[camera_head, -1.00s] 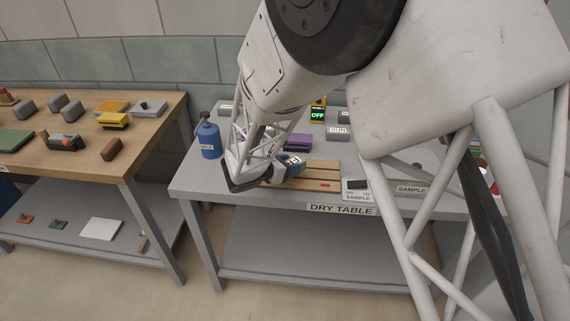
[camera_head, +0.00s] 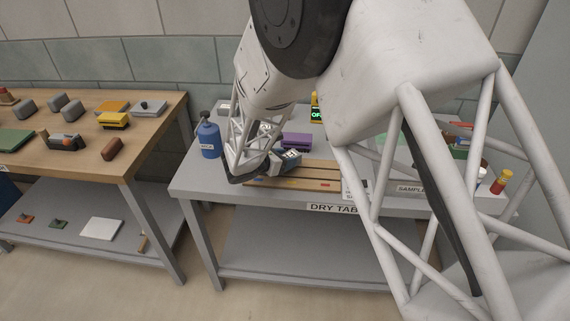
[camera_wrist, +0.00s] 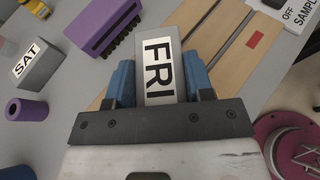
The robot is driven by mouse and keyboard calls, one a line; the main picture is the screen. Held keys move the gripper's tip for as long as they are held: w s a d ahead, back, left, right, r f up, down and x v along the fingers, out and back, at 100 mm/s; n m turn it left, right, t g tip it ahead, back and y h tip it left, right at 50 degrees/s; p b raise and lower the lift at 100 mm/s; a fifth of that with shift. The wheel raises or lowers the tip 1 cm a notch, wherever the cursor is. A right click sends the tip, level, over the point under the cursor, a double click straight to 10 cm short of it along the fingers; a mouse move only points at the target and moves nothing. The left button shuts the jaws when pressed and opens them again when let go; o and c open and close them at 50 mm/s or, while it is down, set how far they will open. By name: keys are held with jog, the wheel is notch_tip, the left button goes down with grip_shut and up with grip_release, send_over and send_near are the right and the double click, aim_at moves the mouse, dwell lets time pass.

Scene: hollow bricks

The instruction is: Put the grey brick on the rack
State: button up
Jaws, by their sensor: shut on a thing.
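My gripper (camera_wrist: 158,86) has blue fingers and is shut on the grey brick (camera_wrist: 171,50), which carries a white label reading FRI. In the wrist view the brick is upright in the picture between the fingers. The rack (camera_wrist: 213,40) is a set of light wooden slats with gaps and a small red mark. The brick appears over the rack's left part; I cannot tell whether they touch. In the head view the rack (camera_head: 315,173) lies at the front of the dry table, and my gripper (camera_head: 285,160) is over its left part.
A grey SAT brick (camera_wrist: 34,65), a purple brush-like block (camera_wrist: 103,25) and a purple cylinder (camera_wrist: 26,110) lie left of the rack in the wrist view. A blue bottle (camera_head: 208,140) stands at the table's left. A red round object (camera_wrist: 290,143) is at lower right.

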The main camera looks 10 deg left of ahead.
jog(key=shift+f, duration=1.05)
jog(key=shift+f, duration=0.15)
jog(key=o, duration=1.1)
jog(key=shift+v, duration=6.05)
